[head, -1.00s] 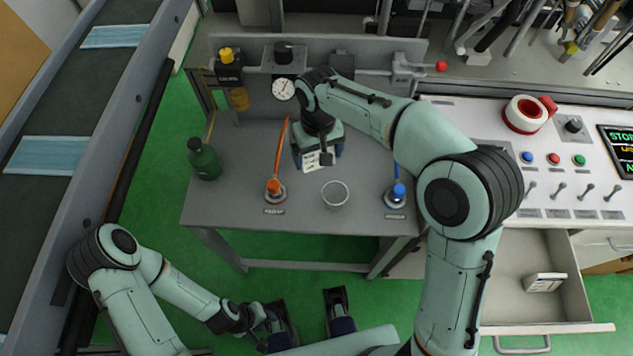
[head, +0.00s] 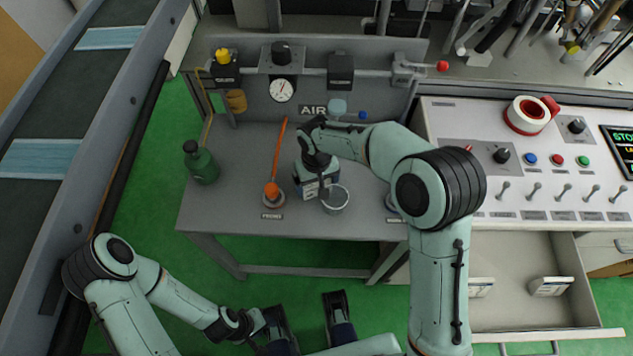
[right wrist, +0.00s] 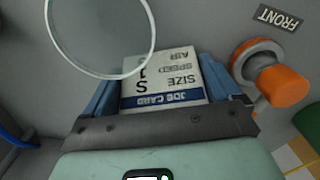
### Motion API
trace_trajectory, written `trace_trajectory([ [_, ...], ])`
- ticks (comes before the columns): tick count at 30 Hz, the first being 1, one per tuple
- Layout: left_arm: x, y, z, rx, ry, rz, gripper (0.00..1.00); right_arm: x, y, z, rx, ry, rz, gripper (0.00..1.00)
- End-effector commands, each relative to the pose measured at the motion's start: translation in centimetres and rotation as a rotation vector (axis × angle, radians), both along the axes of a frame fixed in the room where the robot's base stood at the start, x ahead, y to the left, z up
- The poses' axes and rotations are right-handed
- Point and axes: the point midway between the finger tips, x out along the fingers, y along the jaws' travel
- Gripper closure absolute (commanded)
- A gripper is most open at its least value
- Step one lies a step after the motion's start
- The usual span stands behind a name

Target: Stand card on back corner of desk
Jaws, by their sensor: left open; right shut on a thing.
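A white job card with a blue band shows in the right wrist view (right wrist: 162,82), between the blue fingers of my right gripper (right wrist: 160,90). In the head view my right gripper (head: 316,186) is low over the grey desk (head: 235,150), shut on the card (head: 312,190), which is partly hidden by the gripper. Whether the card touches the desk cannot be told. The card is close to a clear glass (head: 336,198). My left gripper (head: 256,322) is open and empty, low in front of the desk.
An orange-handled fixture (head: 273,195) stands left of the card; a green bottle (head: 201,162) stands at the desk's left. A gauge (head: 282,90) and pipe line the back. The back-left desk surface looks bare. An open drawer (head: 525,315) at right holds white cards.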

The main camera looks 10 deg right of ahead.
Motion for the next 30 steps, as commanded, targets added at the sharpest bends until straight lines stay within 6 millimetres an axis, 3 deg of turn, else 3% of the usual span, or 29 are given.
trace_trajectory([
  [7, 0.1, 0.0, -0.2, 0.001, -0.002, 0.001, 0.57, 0.0, 0.0, -0.4, 0.0, 0.0, 0.0, 0.39],
  [8, 0.1, 0.0, -0.2, 0.001, -0.003, 0.001, 0.57, 0.0, 0.0, -0.3, 0.0, 0.0, 0.0, 0.0],
  [19, 0.0, 0.0, 0.2, 0.0, 0.001, 0.0, 0.57, 0.0, 0.0, 0.7, 0.0, -0.002, 0.0, 0.0],
  [30, -0.4, 0.0, 1.2, -0.002, 0.016, -0.003, 0.57, 0.1, 0.0, 8.4, 0.001, -0.005, 0.0, 0.0],
])
